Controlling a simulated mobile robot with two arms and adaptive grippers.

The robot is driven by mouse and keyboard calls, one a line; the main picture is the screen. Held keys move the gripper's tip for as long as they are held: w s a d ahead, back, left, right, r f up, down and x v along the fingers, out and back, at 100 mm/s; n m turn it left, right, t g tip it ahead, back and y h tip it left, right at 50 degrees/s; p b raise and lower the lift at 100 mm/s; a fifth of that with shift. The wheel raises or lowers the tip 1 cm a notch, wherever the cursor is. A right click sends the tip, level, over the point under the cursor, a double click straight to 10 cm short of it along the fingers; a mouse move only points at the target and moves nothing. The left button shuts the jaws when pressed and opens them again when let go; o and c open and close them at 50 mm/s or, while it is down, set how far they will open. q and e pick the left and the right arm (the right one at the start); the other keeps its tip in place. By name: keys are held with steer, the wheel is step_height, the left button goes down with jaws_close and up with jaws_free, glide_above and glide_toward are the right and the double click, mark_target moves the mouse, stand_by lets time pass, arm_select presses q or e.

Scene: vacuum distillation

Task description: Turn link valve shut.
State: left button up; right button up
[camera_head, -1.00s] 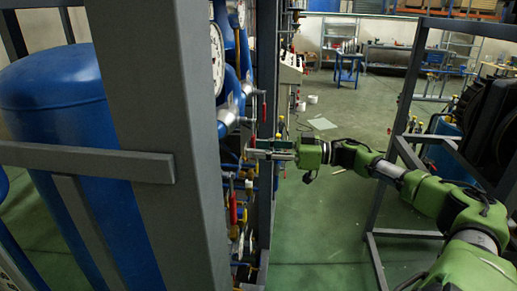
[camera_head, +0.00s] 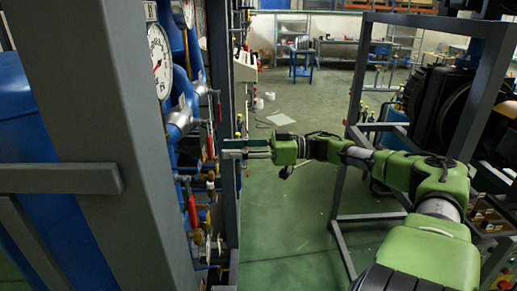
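The red-handled valves stand in a row on the pipework inside the rack at left; one long red handle (camera_head: 192,211) hangs low and another red handle (camera_head: 210,140) sits higher. I cannot tell which one is the link valve. My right gripper (camera_head: 228,149) reaches left to the rack's dark upright post, its fingertips overlapping the post in the picture. Its two fingers show as parallel bars with a narrow dark gap. Whether they touch or enclose anything is unclear. My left gripper is not in view.
A thick grey post (camera_head: 100,130) and crossbar (camera_head: 60,179) block the near left. A pressure gauge (camera_head: 159,61) and blue pipes sit behind. Another metal frame (camera_head: 340,200) stands right of the aisle. The green floor (camera_head: 285,220) between is clear.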

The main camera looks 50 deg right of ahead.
steer(key=v, duration=0.7)
stand_by(0.3)
stand_by(0.4)
